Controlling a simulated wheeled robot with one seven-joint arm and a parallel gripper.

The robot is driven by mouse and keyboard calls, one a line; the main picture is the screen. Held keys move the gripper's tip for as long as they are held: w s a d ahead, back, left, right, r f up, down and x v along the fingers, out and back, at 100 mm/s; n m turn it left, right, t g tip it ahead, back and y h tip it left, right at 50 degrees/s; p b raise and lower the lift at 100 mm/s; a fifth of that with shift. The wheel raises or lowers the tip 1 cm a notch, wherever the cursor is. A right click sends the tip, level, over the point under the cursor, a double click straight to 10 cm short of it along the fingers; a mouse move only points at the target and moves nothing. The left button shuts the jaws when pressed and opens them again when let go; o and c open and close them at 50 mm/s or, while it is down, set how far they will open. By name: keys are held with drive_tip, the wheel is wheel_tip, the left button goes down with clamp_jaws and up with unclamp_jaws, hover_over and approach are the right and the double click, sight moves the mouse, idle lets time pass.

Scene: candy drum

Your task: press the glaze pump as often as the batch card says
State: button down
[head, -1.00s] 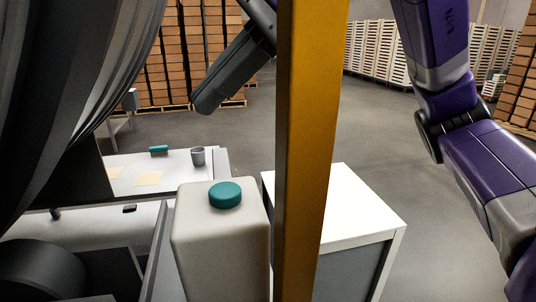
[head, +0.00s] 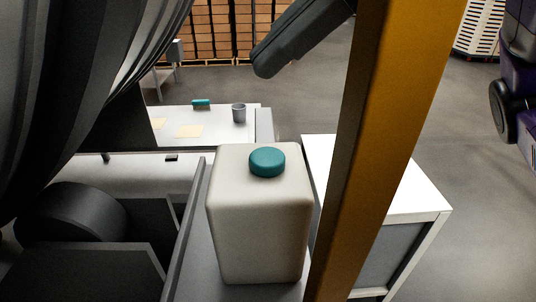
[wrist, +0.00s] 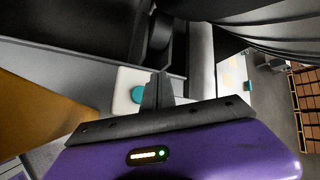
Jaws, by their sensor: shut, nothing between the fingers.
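The glaze pump is a pale, rounded canister (head: 258,225) with a round teal button (head: 267,162) on top, in the middle of the head view. It stands upright, and the button also shows in the wrist view (wrist: 138,94). My gripper (head: 262,66) hangs above the button in the head view, with a visible gap in the picture. In the wrist view its fingers (wrist: 158,90) are together and empty, just right of the button. Two pale yellow cards (head: 190,131) lie on the far white table; no writing is readable, and I cannot tell if either is the batch card.
A yellow post (head: 385,130) stands close to the pump's right. Behind it is a white-topped cabinet (head: 405,185). A large dark drum (head: 90,60) fills the left. The far table (head: 222,120) holds a grey cup (head: 239,114) and a teal item (head: 201,102). Open floor lies at right.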

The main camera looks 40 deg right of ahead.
drive_tip(key=b, duration=0.4)
hover_over(276, 157)
wheel_tip(276, 157, down, 7)
drive_tip(key=shift+r, duration=0.1)
drive_tip(key=shift+f+b, duration=0.5)
drive_tip(key=shift+f, duration=0.05)
drive_tip(key=shift+f, duration=0.1)
idle(1.3)
drive_tip(key=shift+f+b, duration=0.3)
drive_tip(key=shift+b, duration=0.4)
drive_tip(key=shift+f+b, duration=0.55)
drive_tip(key=shift+b, duration=0.05)
idle(0.6)
drive_tip(key=shift+r, duration=0.1)
drive_tip(key=shift+r+p, duration=0.45)
drive_tip(key=shift+r, duration=0.45)
